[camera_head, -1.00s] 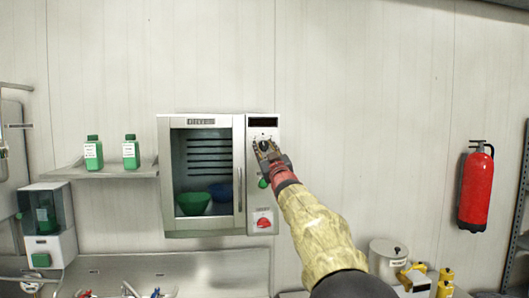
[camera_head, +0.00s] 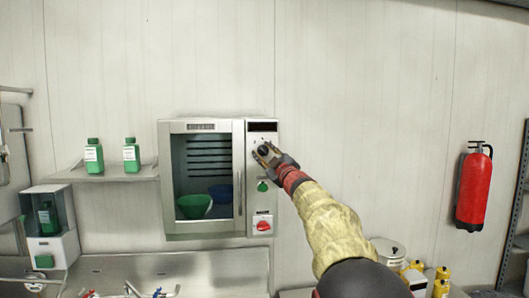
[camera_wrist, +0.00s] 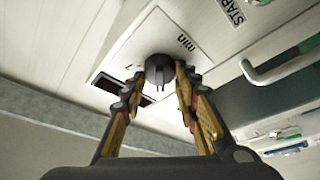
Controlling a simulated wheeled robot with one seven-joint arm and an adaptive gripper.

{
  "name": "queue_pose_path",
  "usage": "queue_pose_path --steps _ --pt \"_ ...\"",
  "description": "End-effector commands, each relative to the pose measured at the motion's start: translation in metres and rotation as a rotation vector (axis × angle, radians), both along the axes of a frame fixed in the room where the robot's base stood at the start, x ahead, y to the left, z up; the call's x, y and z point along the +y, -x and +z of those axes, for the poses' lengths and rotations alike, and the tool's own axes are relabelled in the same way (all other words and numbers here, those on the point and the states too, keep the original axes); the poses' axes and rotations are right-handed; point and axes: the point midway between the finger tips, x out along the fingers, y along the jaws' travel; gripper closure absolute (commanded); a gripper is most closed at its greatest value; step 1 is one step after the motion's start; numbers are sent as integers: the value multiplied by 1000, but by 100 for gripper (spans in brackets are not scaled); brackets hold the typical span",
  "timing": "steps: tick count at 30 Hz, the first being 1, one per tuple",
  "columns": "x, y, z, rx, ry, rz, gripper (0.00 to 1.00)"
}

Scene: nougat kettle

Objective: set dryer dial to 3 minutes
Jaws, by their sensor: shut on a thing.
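The dryer (camera_head: 203,126) is a grey wall cabinet with a glass door and a control panel on its right side. The black dial (camera_wrist: 159,69) sits on a white plate marked "min" in the wrist view. My gripper (camera_head: 264,152) is at the upper part of the panel in the head view. In the wrist view its two fingers (camera_wrist: 158,85) stand on either side of the dial, shut on it. In the head view the gripper mostly hides the dial and its scale. I cannot read the dial's setting.
A green button (camera_head: 262,186) and a red switch (camera_head: 262,225) lie below the dial on the panel. Green and blue bowls are inside the dryer. A shelf (camera_head: 120,172) with two green bottles is at left. A fire extinguisher (camera_head: 474,187) hangs at right.

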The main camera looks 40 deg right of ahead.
Motion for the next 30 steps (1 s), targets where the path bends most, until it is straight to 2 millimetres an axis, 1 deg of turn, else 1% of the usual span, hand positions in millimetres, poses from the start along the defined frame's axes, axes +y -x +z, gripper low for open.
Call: queue_pose_path --steps 8,9,17,18,26,30 --pt "0 0 0 1 1 0 95" --pt "0 0 0 0 1 0 69" --pt "0 0 0 0 1 0 54" --pt "0 0 0 0 1 0 53" --pt "0 0 0 0 0 0 53" --pt "1 6 -2 1 0 -1 53"
